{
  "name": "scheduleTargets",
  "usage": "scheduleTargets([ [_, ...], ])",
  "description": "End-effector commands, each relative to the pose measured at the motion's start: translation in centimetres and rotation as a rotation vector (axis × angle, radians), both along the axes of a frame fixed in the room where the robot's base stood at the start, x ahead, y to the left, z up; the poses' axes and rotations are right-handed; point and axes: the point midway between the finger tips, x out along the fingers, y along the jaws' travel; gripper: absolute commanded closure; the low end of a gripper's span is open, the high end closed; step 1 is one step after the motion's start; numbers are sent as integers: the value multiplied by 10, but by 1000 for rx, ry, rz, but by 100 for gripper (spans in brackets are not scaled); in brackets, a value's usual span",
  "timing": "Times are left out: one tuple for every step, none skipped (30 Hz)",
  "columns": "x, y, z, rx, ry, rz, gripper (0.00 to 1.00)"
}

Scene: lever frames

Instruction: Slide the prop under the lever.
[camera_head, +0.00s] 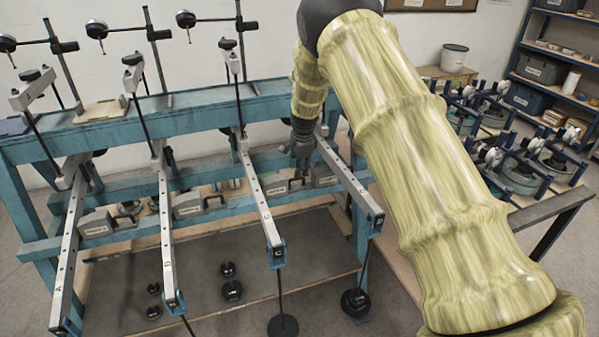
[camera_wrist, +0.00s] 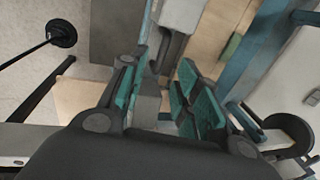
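Four pale levers slope toward me across a blue frame, marked A (camera_head: 66,255), B (camera_head: 167,250), C (camera_head: 262,210) and D (camera_head: 350,183). Grey block props with dark handles sit on the lower rail near them: one by A (camera_head: 96,224), one by B (camera_head: 187,206), one by C (camera_head: 273,189) and one by D (camera_head: 324,176). My gripper (camera_head: 301,160) points down between levers C and D, close above the handle by C. In the wrist view my gripper (camera_wrist: 163,66) has its teal-padded fingers apart, with a dark upright handle part between them. Contact is unclear.
Black weights hang low in front, below C (camera_head: 283,325) and D (camera_head: 355,302). Dial gauges on stands (camera_head: 187,20) rise behind the upper beam (camera_head: 200,107). A side table (camera_head: 550,205) with equipment stands right. Small weights (camera_head: 232,290) rest on the lower shelf.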

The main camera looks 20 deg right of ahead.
Motion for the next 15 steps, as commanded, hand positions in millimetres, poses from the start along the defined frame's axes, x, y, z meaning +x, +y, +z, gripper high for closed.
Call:
scheduleTargets([
  [1,0,-7,0,2,0,68],
  [1,0,-10,0,2,0,68],
  [2,0,-14,0,2,0,68],
  [3,0,-18,0,2,0,68],
  [4,0,-21,0,2,0,68],
  [5,0,-24,0,2,0,68],
  [5,0,-27,0,1,0,68],
  [6,0,-29,0,1,0,68],
  [6,0,-32,0,1,0,68],
  [6,0,-33,0,1,0,68],
  [7,0,-35,0,1,0,68],
  [7,0,-36,0,0,0,68],
  [7,0,-37,0,0,0,68],
  [7,0,-38,0,0,0,68],
  [8,0,-38,0,0,0,68],
])
